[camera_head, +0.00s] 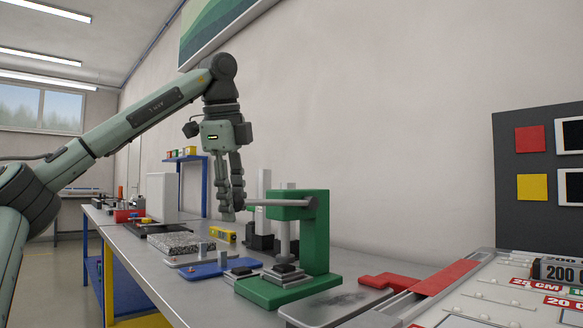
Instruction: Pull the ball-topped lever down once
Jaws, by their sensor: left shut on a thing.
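A green press (322,225) stands on the grey workbench. Its pale lever (272,203) sticks out to the left from the press head and lies about level. My left gripper (233,207) points down at the lever's free end, with its fingers shut on it. The lever's ball is hidden or too dark to make out between the fingers. A press ram (285,240) hangs from the head above a dark block on the base. My right gripper is out of view.
A blue plate (212,268), a speckled slab (175,243) and a yellow level (223,235) lie on the workbench (150,258) left of the press. A red-handled tray part (400,283) and a white labelled board (490,305) are at the right. The air above the press is clear.

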